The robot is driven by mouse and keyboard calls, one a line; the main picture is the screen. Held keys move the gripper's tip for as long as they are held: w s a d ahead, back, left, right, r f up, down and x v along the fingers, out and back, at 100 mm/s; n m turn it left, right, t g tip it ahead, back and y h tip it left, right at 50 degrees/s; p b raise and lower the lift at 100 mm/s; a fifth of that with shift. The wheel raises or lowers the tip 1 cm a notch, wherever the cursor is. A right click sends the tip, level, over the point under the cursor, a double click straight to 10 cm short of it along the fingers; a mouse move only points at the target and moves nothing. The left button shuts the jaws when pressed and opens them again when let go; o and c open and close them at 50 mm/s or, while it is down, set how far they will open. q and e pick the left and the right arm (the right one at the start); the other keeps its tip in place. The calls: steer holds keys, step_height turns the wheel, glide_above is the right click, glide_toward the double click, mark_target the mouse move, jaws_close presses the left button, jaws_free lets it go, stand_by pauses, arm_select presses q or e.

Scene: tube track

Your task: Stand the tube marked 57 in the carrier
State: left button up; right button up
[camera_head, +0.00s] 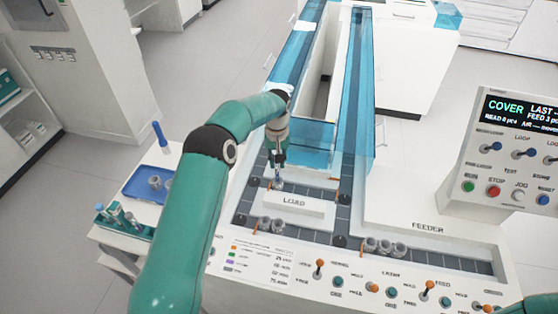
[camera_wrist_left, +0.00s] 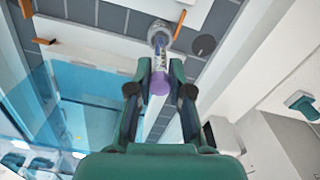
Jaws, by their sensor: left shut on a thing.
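My left gripper (camera_head: 279,158) is shut on a slim tube above the LOAD plate. In the left wrist view, the gripper (camera_wrist_left: 161,66) has one finger on each side of the tube (camera_wrist_left: 160,82), which has a purple cap. The tube's far end meets a grey round carrier (camera_wrist_left: 160,33) on the dark track; I cannot tell how deep it sits in it. The carrier (camera_head: 278,183) also shows in the head view, just under the gripper, behind the LOAD plate. The number on the tube is too small to read. My right gripper is not in view.
Clear blue covers (camera_head: 357,95) flank the track behind the gripper. The LOAD plate (camera_head: 292,206) is in front. Several grey carriers (camera_head: 385,247) stand on the front track. At left are a blue tray (camera_head: 137,188) and a green rack (camera_head: 137,230) with tubes. A control panel (camera_head: 515,150) stands at right.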

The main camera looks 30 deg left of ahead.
arm_select(q)
steer(key=shift+f, duration=0.35)
stand_by(0.3)
steer(key=shift+f+b, duration=0.35)
steer(key=shift+b, duration=0.1)
steer(key=o, duration=0.9)
step_height(320, 180, up, 12)
steer(key=shift+f, duration=0.1)
stand_by(0.4)
stand_by(0.8)
